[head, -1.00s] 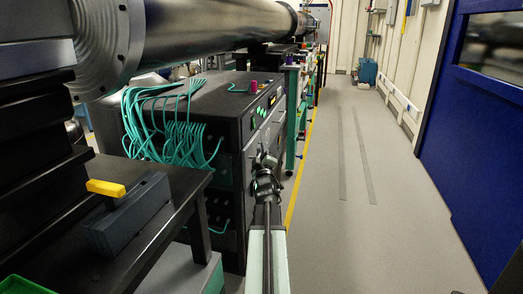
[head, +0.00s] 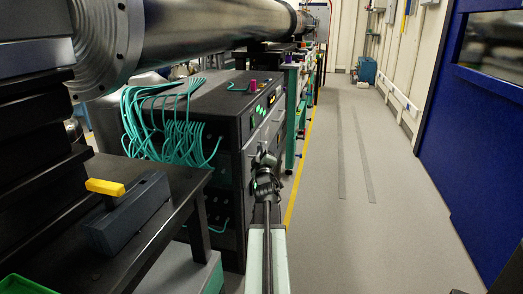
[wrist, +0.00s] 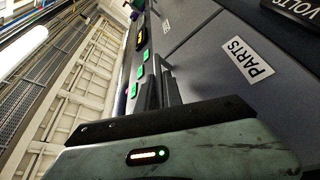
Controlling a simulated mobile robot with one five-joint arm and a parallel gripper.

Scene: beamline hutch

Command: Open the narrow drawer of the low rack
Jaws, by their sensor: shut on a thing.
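The low rack (head: 232,128) is a dark cabinet with teal cables, left of centre in the head view. Its grey front faces the aisle and also shows close up in the wrist view (wrist: 205,50). A white PARTS label (wrist: 247,60) is on a front panel there. My gripper (head: 263,158) is up against the rack's front in the head view. In the wrist view my gripper (wrist: 160,88) is shut on a dark drawer handle (wrist: 166,70) beside lit green buttons (wrist: 141,75). My fingers partly hide the handle. I cannot see any clear gap at the drawer.
A dark table (head: 150,235) with a yellow-handled block (head: 128,210) stands at the near left. A large steel pipe (head: 215,35) runs above the rack. The grey aisle floor (head: 350,230) on the right is clear, up to a blue door (head: 475,130).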

